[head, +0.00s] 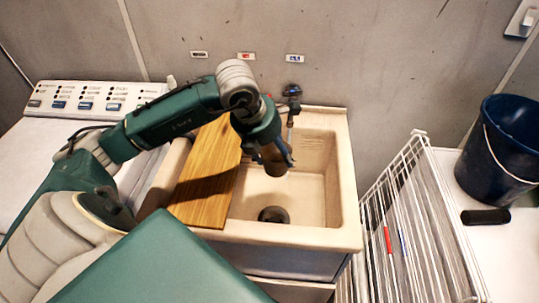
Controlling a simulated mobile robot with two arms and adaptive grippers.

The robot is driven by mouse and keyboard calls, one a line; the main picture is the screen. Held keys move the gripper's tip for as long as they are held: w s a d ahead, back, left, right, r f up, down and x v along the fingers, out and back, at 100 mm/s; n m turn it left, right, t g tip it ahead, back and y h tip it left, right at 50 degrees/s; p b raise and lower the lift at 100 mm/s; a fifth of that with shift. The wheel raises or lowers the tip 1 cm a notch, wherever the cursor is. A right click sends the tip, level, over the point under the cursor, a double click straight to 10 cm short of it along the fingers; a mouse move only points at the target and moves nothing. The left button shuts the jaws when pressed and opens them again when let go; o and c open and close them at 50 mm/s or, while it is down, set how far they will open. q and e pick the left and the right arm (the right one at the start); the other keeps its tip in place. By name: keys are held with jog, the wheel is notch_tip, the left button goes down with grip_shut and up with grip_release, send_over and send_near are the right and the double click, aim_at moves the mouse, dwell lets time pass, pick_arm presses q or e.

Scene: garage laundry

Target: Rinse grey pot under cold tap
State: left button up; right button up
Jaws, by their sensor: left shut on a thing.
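My left gripper (270,142) hangs over the sink (345,205), pointing down. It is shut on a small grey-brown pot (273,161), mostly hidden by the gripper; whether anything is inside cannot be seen. A tap (291,105) with a dark blue handle stands at the back of the sink, just right of and behind my gripper. No water stream can be made out. The dark round drain (273,214) lies in the basin below the pot. My right gripper is not in view.
A wooden board (205,190) covers the sink's left part. A washing machine (95,97) stands at left. Red (246,56) and blue (295,58) labels are on the wall. A white wire rack (405,200), a dark blue bucket (500,150) and a black cylinder (486,216) are at right.

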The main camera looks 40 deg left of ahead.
pick_arm(q)
notch_tip(320, 180, down, 11)
jog(key=a+n+y+b, duration=0.1)
jog(key=a+n+b, duration=0.1)
jog(key=n+b, duration=0.15)
jog(key=w+a+f+b, duration=0.1)
jog(key=w+a+b, duration=0.1)
jog(key=w, duration=0.4)
jog(key=w+a+f+b, duration=0.2)
jog(key=w+a, duration=0.1)
jog(key=w, duration=0.4)
jog(key=shift+w+a, duration=0.25)
jog(key=shift+w, duration=0.05)
jog(key=shift+m, duration=0.25)
jog(key=shift+d, duration=0.2)
jog(key=shift+w+d, duration=0.25)
jog(key=shift+d, duration=0.15)
jog(key=shift+a, duration=0.15)
jog(key=shift+s+a, duration=0.3)
jog(key=shift+a, duration=0.15)
